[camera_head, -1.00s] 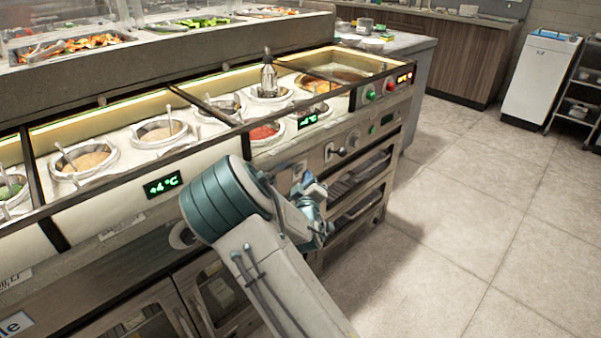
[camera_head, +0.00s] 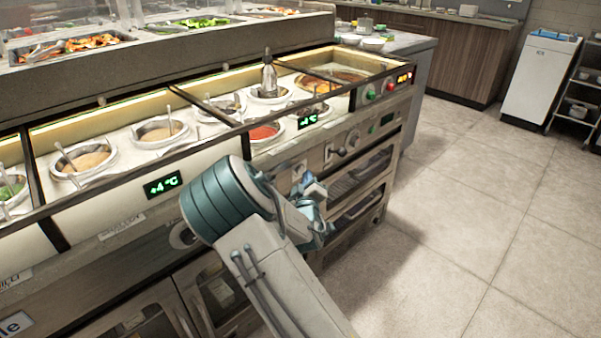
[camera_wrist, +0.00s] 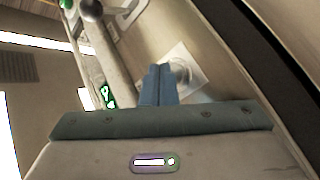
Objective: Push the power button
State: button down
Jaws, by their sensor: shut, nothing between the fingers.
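My gripper (camera_wrist: 158,72) is shut, with its two blue fingers together and empty. In the wrist view they point at a pale square plate with a round button or knob (camera_wrist: 181,71) on the counter's front panel. The fingertips overlap the plate's left part; I cannot tell whether they touch it. In the head view this plate (camera_head: 299,169) shows just above my wrist, and my fingertips are hard to make out there. A green button (camera_head: 371,95) and a red button (camera_head: 391,86) sit farther right on the upper panel. No readable label shows which is the power button.
A lever with a dark ball (camera_head: 342,152) and a round dial (camera_head: 353,139) stand out from the panel to the right. Green temperature displays (camera_head: 163,184) line the front. Sauce wells (camera_head: 84,160) fill the counter top. The tiled floor (camera_head: 470,210) at right is clear.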

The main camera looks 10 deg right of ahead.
jog(key=shift+w, duration=0.1)
dwell(0.4)
jog(key=shift+w+a, duration=0.25)
jog(key=shift+w, duration=0.05)
jog(key=shift+s+b, duration=0.1)
jog(key=shift+b, duration=0.2)
jog(key=shift+s+d, duration=0.25)
jog(key=s+d+b, duration=0.1)
jog(key=s+d, duration=0.2)
jog(key=s, duration=0.2)
jog(key=shift+d, duration=0.3)
jog(key=shift+w, duration=0.15)
dwell(1.2)
